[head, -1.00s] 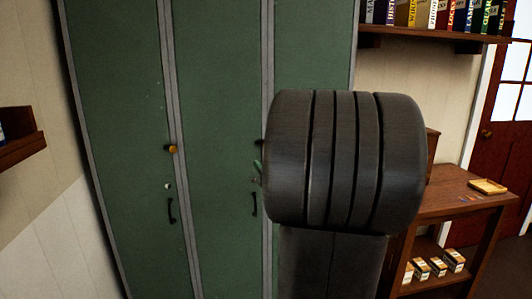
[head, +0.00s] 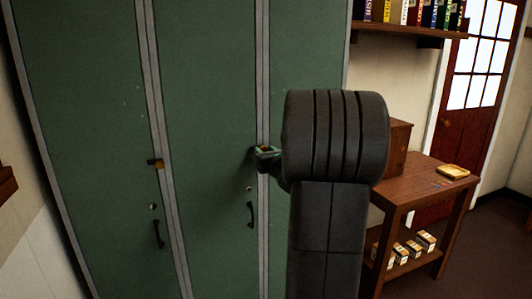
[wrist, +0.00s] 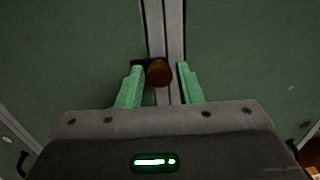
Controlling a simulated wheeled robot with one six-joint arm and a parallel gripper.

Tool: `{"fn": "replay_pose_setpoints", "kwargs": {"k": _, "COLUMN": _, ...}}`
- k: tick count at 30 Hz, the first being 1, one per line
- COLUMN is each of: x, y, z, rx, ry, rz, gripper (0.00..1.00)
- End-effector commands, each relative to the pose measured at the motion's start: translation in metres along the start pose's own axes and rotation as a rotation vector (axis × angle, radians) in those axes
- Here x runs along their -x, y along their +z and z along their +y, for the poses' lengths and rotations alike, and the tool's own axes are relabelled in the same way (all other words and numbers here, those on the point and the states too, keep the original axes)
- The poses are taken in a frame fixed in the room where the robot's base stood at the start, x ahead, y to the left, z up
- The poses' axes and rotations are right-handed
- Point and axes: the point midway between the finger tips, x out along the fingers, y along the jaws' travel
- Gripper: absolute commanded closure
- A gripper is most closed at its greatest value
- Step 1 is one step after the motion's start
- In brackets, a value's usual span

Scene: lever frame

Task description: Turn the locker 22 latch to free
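A latch with a round brownish knob (wrist: 158,73) sits on the grey strip between two green locker doors in the wrist view. A dark bar (wrist: 139,63) extends left from the knob. My gripper (wrist: 160,67) is open, with one green finger on each side of the knob and a gap to both. In the head view my gripper (head: 267,153) is at the strip between the middle and right doors, and its fingers and my arm hide most of that latch. A second latch (head: 156,163) shows at the left strip. I see no locker numbers.
Black door handles (head: 250,214) and small round locks (head: 249,188) are below the latches. A wooden table (head: 425,182) with a small tray (head: 453,171) stands right of the lockers. A bookshelf (head: 430,31) is above it.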

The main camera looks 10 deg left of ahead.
Motion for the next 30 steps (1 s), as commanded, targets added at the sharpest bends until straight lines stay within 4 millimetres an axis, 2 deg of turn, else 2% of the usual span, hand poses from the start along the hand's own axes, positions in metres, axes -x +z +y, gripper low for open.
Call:
{"fn": "replay_pose_setpoints", "kwargs": {"k": 1, "x": 0.0001, "y": 0.0000, "z": 0.0000, "rx": 0.000, "ry": 0.000, "rz": 0.000, "gripper": 0.78}}
{"fn": "replay_pose_setpoints", "kwargs": {"k": 4, "x": 0.0002, "y": 0.0001, "z": -0.0001, "rx": 0.000, "ry": 0.000, "rz": 0.000, "gripper": 0.98}}
{"fn": "replay_pose_setpoints", "kwargs": {"k": 5, "x": 0.0002, "y": 0.0001, "z": -0.0001, "rx": 0.000, "ry": 0.000, "rz": 0.000, "gripper": 0.98}}
{"fn": "replay_pose_setpoints", "kwargs": {"k": 17, "x": 0.0002, "y": -0.0028, "z": 0.0002, "rx": 0.079, "ry": 0.000, "rz": -0.001, "gripper": 0.98}}
{"fn": "replay_pose_setpoints", "kwargs": {"k": 30, "x": 0.0002, "y": -0.0057, "z": 0.0005, "rx": 0.444, "ry": 0.001, "rz": -0.003, "gripper": 0.98}}
